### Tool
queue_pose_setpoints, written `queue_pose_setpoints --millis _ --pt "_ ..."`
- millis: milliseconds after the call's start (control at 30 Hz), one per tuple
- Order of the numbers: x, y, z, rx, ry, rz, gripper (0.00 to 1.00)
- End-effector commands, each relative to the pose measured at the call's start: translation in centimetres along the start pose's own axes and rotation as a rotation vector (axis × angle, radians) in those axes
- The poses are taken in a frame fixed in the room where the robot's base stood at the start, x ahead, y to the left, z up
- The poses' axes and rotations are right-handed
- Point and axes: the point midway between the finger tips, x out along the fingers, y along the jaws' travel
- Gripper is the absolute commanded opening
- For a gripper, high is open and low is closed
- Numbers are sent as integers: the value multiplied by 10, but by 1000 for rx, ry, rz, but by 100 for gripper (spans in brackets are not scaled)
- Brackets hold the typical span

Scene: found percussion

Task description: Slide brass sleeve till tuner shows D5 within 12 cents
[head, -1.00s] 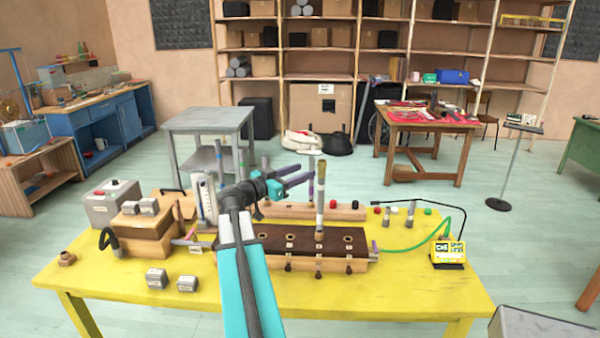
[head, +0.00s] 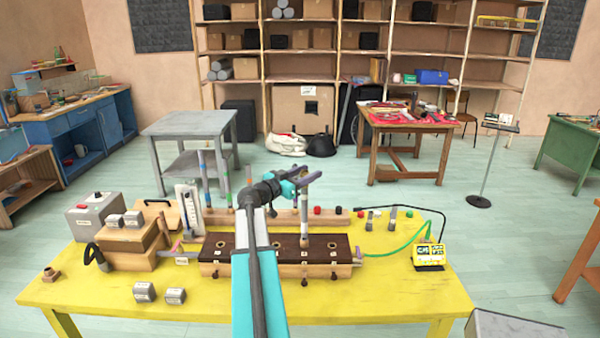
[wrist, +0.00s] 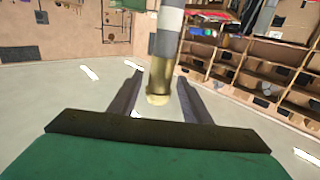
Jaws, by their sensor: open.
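An upright pipe with grey and white bands (head: 304,222) stands in a dark-topped wooden block (head: 230,248) on the yellow table. In the head view my gripper (head: 311,178) covers the pipe's top. In the wrist view the brass sleeve (wrist: 160,78) is on the pipe's end, between the two open fingers of my gripper (wrist: 159,85). A gap shows beside the sleeve, and I cannot tell whether either finger touches it. The yellow tuner (head: 429,255) stands at the table's right with dark characters on its display, too small to read surely.
A wooden rail with coloured caps (head: 335,216) lies behind the block. Other banded pipes (head: 205,178) stand behind it at left. A green cable (head: 395,248) runs from the block to the tuner. Grey boxes (head: 144,292) lie front left. The table's front right is clear.

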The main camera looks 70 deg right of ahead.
Motion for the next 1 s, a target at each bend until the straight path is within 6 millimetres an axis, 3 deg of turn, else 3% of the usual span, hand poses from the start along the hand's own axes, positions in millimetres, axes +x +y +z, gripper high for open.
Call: queue_pose_setpoints --millis 200,600,867,1000 --pt "19 -1 -2 0 0 0 44" --pt "23 0 0 0 0 0 44" --pt "23 0 0 0 0 -1 2" --pt "23 0 0 0 0 -2 0"
